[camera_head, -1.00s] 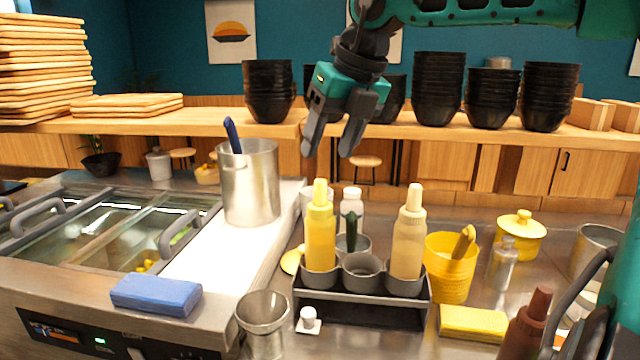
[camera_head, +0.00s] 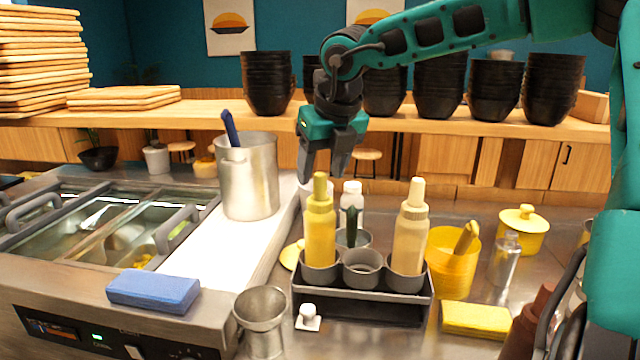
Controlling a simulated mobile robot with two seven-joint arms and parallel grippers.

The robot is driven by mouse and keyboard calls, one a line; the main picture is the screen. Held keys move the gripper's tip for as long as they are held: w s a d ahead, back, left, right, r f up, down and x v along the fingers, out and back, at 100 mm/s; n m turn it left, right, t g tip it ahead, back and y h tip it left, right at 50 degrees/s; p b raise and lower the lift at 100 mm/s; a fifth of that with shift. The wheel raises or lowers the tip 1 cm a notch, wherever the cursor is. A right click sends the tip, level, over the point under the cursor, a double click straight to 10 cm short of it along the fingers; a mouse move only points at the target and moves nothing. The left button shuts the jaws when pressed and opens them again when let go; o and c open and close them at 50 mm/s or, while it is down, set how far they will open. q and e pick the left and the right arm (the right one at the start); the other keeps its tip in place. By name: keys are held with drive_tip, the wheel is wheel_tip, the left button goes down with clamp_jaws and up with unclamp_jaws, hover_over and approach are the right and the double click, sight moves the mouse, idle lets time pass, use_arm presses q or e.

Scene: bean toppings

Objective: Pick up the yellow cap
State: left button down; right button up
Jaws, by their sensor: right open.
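A flat yellow round piece (camera_head: 291,254), which looks like the yellow cap, lies on the steel counter just left of the yellow squeeze bottle (camera_head: 320,232). The bottle and its rack hide part of it. My right gripper (camera_head: 322,172) points down, open and empty. In the picture it is above the yellow piece, close to the tip of the bottle; its exact depth is hard to tell. My left gripper is not in view.
A dark rack (camera_head: 362,308) holds the yellow bottle, a tan bottle (camera_head: 410,235) and grey cups. A steel pot (camera_head: 249,180) stands to the left. A yellow tub (camera_head: 453,270) and a lidded yellow pot (camera_head: 523,235) stand to the right.

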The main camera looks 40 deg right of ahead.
drive_tip(key=shift+x, duration=1.2)
drive_tip(key=c, duration=0.8)
